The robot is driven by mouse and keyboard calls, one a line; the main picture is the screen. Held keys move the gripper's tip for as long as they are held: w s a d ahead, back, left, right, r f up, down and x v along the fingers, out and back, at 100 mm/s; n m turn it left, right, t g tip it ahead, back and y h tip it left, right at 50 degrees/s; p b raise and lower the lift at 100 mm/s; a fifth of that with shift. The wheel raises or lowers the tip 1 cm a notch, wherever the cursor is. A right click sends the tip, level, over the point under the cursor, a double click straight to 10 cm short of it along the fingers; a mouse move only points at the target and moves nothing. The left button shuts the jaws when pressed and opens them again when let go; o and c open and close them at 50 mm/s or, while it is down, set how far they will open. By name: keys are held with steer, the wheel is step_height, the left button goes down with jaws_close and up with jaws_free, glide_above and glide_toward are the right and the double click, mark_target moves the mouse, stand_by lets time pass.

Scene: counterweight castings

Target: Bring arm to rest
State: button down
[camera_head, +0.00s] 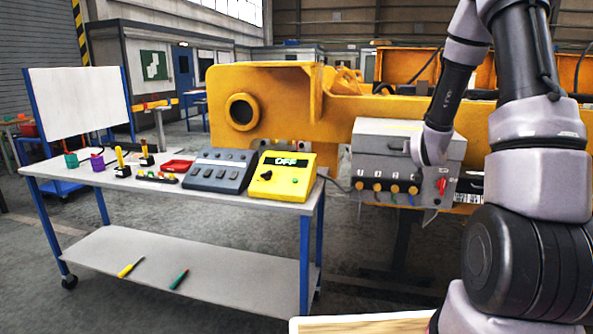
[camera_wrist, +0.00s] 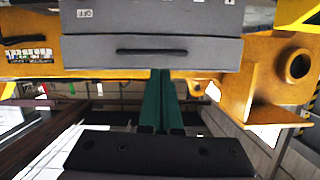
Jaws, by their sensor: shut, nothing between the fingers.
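My arm comes down from the upper right in the head view, and its pale wrist end overlaps the front of a grey box (camera_head: 385,150) beside the yellow casting. My gripper is hidden there. In the wrist view, my gripper (camera_wrist: 161,75) shows two dark green fingers side by side, shut with nothing between them. Their tips appear at the lower edge of the grey box (camera_wrist: 200,52) in that view; I cannot tell whether they touch it. The box carries a row of round orange-rimmed connectors and a red switch at its right.
A wheeled bench (camera_head: 200,201) at left holds a yellow box (camera_head: 284,177) reading "OFF", a grey button console (camera_head: 219,171), a red tray (camera_head: 178,166) and small tools. Two screwdrivers lie on its lower shelf. A large yellow casting (camera_head: 283,101) stands behind. Floor lies open at left.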

steer(key=s+a+r+g+y, duration=0.2)
steer(key=s+a+r, duration=0.3)
steer(key=s+r, duration=0.2)
steer(key=s+a+r+g+y, duration=0.1)
steer(key=s+a+r+g, duration=0.1)
steer(key=s+a+r, duration=0.4)
steer(key=s+a+r+g+y, duration=0.1)
steer(key=s+a+r, duration=0.1)
steer(key=s, duration=0.9)
steer(key=s+a+r+g+y, duration=0.1)
steer(key=s+a+r+g, duration=0.1)
steer(key=s, duration=0.9)
steer(key=shift+s+a+r+y, duration=0.2)
steer(key=shift+r+y, duration=0.1)
steer(key=shift+y, duration=0.1)
steer(key=shift+w, duration=0.1)
